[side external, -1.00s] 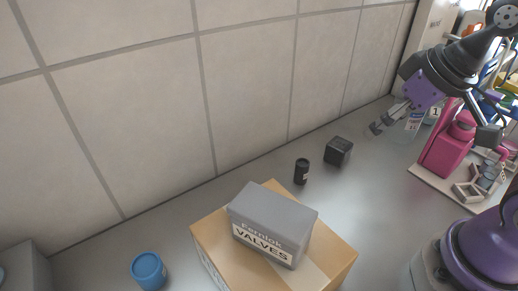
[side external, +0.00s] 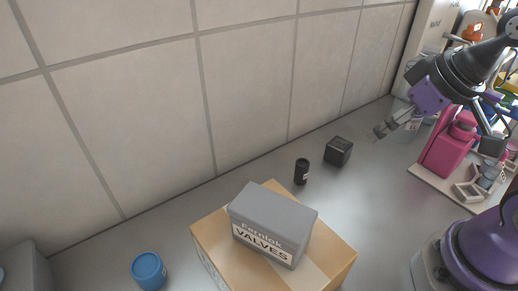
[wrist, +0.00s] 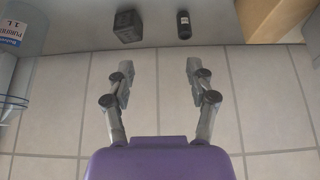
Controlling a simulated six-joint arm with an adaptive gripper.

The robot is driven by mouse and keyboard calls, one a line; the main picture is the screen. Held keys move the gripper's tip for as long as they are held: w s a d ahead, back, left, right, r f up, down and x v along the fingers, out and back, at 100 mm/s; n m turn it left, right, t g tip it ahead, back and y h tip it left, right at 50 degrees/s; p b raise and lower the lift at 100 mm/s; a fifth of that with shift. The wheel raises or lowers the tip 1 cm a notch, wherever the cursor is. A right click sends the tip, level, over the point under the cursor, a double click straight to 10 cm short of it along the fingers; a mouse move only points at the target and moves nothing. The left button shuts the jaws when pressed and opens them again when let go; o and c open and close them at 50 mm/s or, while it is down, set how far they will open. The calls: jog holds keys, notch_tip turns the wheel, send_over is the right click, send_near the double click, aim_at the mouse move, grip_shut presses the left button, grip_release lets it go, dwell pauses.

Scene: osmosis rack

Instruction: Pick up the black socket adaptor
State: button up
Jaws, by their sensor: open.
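Two small black things stand on the grey counter near the tiled wall; I cannot tell for certain which is the black socket adaptor. One is an upright black cylinder (side external: 301,171) with a small pale label. The other is a black cube (side external: 338,151) to its right. The wrist view shows the cube (wrist: 127,26) and the cylinder (wrist: 184,25) at its top edge, beyond my fingertips. My gripper (side external: 380,132) is open and empty, above the counter to the right of both. Its two spread fingers also show in the wrist view (wrist: 158,70).
A cardboard box (side external: 207,229) carries a grey valves box (side external: 272,222), left of and nearer than the cylinder. A blue container (side external: 148,270) stands at the lower left. A clear labelled bottle (wrist: 22,30) is at the wrist view's left. Pink equipment (side external: 446,152) stands at right.

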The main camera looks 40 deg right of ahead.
jog(key=o, duration=0.5)
jog(key=n+g, duration=0.1)
jog(key=n, duration=0.1)
send_near(342, 144)
jog(key=shift+y, duration=0.5)
jog(key=x, duration=0.5)
jog(key=shift+d+f, duration=0.2)
jog(key=shift+f, duration=0.2)
jog(key=shift+d+x, duration=0.1)
jog(key=shift+x, duration=1.3)
jog(key=shift+d+x, duration=0.15)
jog(key=shift+x, duration=1.25)
